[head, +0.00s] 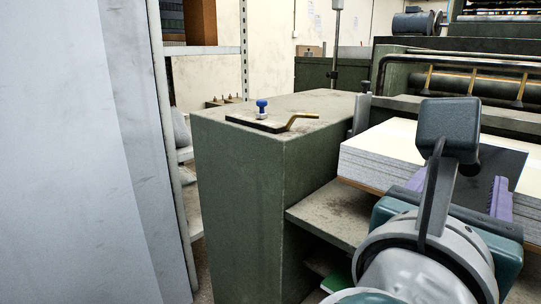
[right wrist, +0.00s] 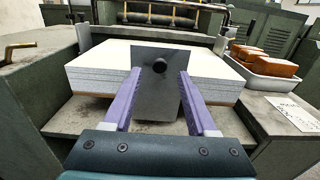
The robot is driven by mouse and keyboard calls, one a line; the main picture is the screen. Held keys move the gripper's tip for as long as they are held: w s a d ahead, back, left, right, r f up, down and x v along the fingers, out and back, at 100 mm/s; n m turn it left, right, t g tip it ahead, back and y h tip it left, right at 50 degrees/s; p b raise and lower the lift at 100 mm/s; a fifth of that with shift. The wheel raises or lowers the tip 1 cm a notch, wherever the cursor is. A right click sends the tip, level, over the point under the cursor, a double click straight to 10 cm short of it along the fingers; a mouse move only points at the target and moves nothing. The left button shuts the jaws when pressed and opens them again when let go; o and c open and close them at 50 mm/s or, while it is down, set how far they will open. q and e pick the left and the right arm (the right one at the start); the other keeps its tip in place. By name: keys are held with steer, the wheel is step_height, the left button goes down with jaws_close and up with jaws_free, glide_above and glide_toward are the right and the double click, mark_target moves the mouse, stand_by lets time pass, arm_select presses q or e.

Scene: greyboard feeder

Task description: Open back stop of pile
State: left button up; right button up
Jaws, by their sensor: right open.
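The back stop is a dark grey plate with a black round knob on its face (right wrist: 157,102), upright in front of the pile in the right wrist view. In the head view the dark plate (head: 503,166) is partly hidden by my right arm. The pile of greyboard (right wrist: 97,70) has a white top and grey layered edges; it also shows in the head view (head: 372,157). My right gripper (right wrist: 160,76) is open, its purple fingers either side of the plate. I cannot tell whether they touch it. My left gripper is out of view.
A green cabinet (head: 240,165) stands left of the pile, with a blue knob (head: 262,106) and brass handle (head: 300,120) on top. A white tray (right wrist: 281,86) of orange-brown blocks (right wrist: 265,61) sits right of the pile. A grey panel (head: 65,150) fills the far left.

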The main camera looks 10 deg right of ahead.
mark_target(467, 172)
steer(key=shift+x, duration=2)
steer(key=shift+a, duration=0.1)
jaws_close()
